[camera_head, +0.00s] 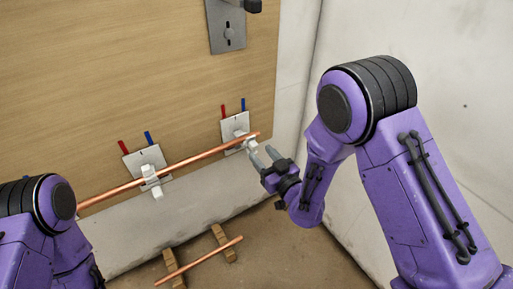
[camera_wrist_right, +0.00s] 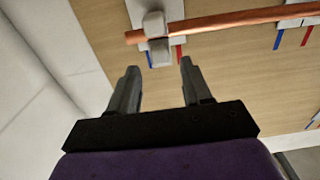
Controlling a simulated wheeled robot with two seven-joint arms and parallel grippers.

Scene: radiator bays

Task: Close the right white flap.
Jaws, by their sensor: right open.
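The right white flap (camera_head: 250,145) is on a grey bracket plate (camera_head: 234,125) on the wooden panel, at the right end of a long copper pipe (camera_head: 178,167). In the right wrist view, pale parts of the clip show on both sides of the pipe, one at the lower side (camera_wrist_right: 159,51); whether the flap is open or shut I cannot tell. My right gripper (camera_head: 263,155) is open and empty, just right of and below the flap. In the wrist view its fingers (camera_wrist_right: 160,67) point at the clip, apart from it. My left gripper is out of view.
A second white flap (camera_head: 151,181) sits on the left bracket (camera_head: 144,160). Red and blue tabs stand above both brackets. A second copper pipe (camera_head: 200,260) lies on wooden blocks (camera_head: 223,243) on the floor. A white wall (camera_head: 345,190) stands close to the right.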

